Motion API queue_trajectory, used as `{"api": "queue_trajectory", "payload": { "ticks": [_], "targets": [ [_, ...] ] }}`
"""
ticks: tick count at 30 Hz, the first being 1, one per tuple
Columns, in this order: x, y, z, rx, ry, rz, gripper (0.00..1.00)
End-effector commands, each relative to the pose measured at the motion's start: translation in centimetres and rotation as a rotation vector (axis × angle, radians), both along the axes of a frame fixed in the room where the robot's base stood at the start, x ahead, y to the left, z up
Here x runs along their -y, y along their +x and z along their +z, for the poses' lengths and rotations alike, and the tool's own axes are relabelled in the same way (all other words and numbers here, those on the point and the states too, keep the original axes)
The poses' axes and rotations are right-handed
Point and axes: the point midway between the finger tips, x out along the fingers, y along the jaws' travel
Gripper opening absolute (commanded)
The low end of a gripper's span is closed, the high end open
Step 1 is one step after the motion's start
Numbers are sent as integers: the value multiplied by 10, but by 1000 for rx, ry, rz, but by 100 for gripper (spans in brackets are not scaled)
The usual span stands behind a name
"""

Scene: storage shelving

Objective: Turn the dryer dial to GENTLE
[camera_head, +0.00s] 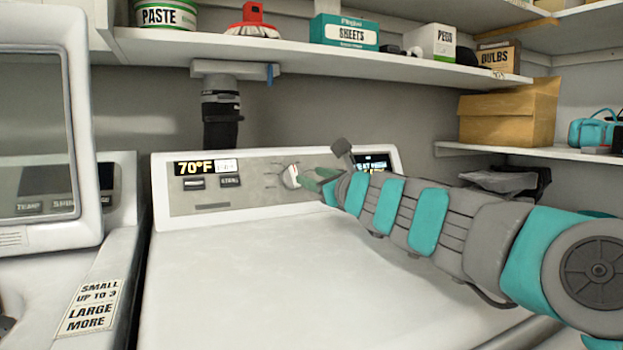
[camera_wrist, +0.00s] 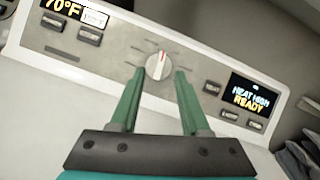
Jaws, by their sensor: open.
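The dryer dial (camera_wrist: 159,66) is a round pale knob with a red mark, on the grey control panel (camera_wrist: 110,50). It also shows in the head view (camera_head: 290,175), partly behind my gripper. My gripper (camera_wrist: 160,75) has two green fingers, spread apart, one on each side of the dial's lower part; I cannot tell whether they touch it. It also shows in the head view (camera_head: 308,177), reaching in from the right. The dryer display (camera_wrist: 250,95) right of the dial reads "HEAT HIGH READY". Marks around the dial are too small to read.
A second display (camera_head: 193,168) reads 70°F on the panel's left. Small buttons flank the dial. The dryer's white top (camera_head: 290,280) is clear. A shelf (camera_head: 300,53) with boxes hangs above. A white machine (camera_head: 40,120) stands at left, a cardboard box (camera_head: 508,115) at right.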

Motion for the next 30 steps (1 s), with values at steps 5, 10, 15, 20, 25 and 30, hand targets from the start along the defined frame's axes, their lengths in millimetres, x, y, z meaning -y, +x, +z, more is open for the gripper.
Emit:
{"api": "queue_trajectory", "payload": {
  "ticks": [5,10,15,20,25,30],
  "targets": [
    [0,-1,-15,-104,146,-14,46],
    [-2,4,-16,-109,157,-16,46],
    [-8,18,-16,-109,154,-16,46],
    [-17,36,-16,-110,153,-16,46],
    [-25,57,-16,-109,153,-19,46],
    [-32,67,-15,-107,152,-17,46]
  ]
}}
